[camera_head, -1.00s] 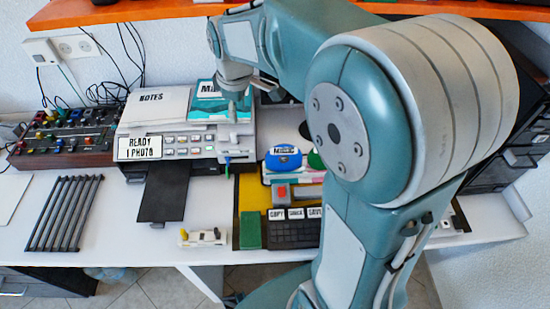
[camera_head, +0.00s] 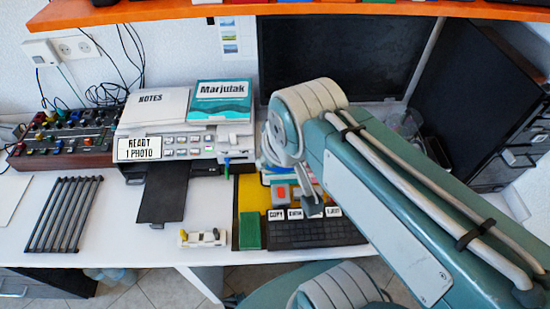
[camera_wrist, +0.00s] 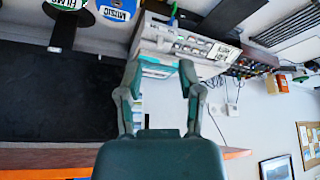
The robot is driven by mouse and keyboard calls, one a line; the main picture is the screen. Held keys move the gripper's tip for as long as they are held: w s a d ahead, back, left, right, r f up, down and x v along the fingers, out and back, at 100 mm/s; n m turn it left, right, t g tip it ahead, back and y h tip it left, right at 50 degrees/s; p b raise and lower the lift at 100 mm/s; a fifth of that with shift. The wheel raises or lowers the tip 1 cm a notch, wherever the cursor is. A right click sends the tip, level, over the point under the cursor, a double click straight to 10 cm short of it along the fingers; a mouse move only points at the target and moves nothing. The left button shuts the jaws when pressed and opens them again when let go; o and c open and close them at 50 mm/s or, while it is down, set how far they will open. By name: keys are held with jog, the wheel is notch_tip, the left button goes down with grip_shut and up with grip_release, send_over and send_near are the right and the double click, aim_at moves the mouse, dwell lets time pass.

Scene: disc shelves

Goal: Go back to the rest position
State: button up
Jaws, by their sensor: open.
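My gripper (camera_wrist: 160,84) is open in the wrist view, its two dark green fingers apart with nothing between them. In the head view my arm is folded on the right, and its wrist end hangs over the desk near the keyboard (camera_head: 290,236). Little of the gripper can be made out there. The wrist view looks out over the printer (camera_wrist: 186,42), a blue disc marked MUSIC (camera_wrist: 117,9) and a green disc marked FILMS (camera_wrist: 68,4). My fingers are apart from all of them.
A NOTES booklet (camera_head: 155,106) and a Marjutak book (camera_head: 220,101) lie on the printer (camera_head: 200,150). A mixer panel (camera_head: 65,140) and black rack (camera_head: 64,214) are at left. An orange shelf (camera_head: 150,12) runs above; a dark cabinet (camera_head: 475,90) stands right.

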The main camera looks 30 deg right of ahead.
jog(key=shift+s+f+m, duration=0.2)
jog(key=shift+s+m, duration=0.1)
jog(key=shift+s, duration=0.35)
dwell(0.8)
